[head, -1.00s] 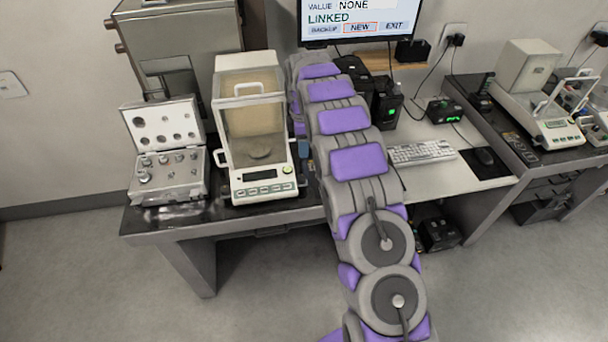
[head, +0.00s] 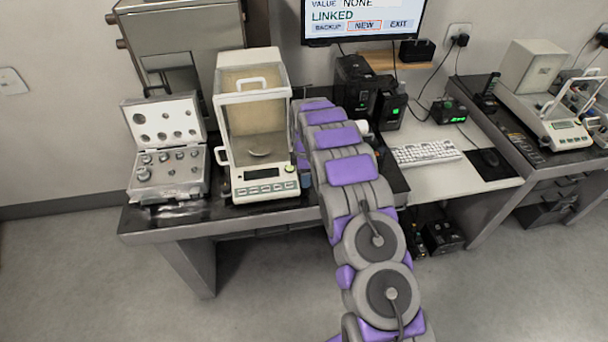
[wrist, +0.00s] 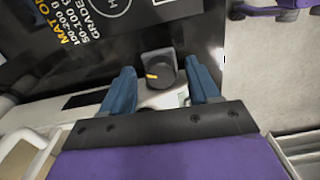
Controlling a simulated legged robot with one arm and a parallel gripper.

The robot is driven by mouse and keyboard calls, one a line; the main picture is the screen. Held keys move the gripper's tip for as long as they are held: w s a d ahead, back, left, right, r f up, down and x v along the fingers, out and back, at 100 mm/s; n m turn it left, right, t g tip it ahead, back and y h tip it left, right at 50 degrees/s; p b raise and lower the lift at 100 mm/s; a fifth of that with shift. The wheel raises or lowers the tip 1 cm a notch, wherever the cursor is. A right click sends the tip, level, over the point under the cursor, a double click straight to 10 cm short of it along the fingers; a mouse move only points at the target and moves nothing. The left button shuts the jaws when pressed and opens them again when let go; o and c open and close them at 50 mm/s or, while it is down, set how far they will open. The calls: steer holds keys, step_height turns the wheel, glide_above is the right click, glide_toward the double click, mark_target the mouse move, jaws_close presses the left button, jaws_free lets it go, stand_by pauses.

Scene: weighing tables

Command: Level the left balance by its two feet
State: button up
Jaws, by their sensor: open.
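The left balance (head: 262,185) stands on the dark table in the head view, with a glass-fronted weighing chamber, a round pan and a front panel. Part of its pale body (wrist: 25,150) shows at the lower left of the wrist view. A dark round foot knob (wrist: 158,72) with a yellow mark lies ahead of and between the blue fingertips of my gripper (wrist: 162,88). The fingers are apart, one on each side of the knob, and I cannot tell whether either touches it. The second foot cannot be made out.
An open case of weights (head: 168,165) stands left of the balance. A monitor (head: 362,18), black boxes, a keyboard (head: 425,152) and a mouse are to the right. Another balance (head: 540,95) is on the far right table. A printed dark mat (wrist: 85,30) lies beyond the knob.

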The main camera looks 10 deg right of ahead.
steer(key=shift+c, duration=0.2)
steer(key=c, duration=1)
steer(key=shift+r+m+p, duration=0.15)
steer(key=shift+m+p, duration=0.25)
steer(key=shift+p, duration=0.05)
steer(key=shift+m, duration=0.3)
steer(key=o, duration=1)
steer(key=shift+o, duration=0.2)
step_height(320, 180, up, 17)
steer(key=p, duration=0.3)
steer(key=shift+w+a, duration=0.1)
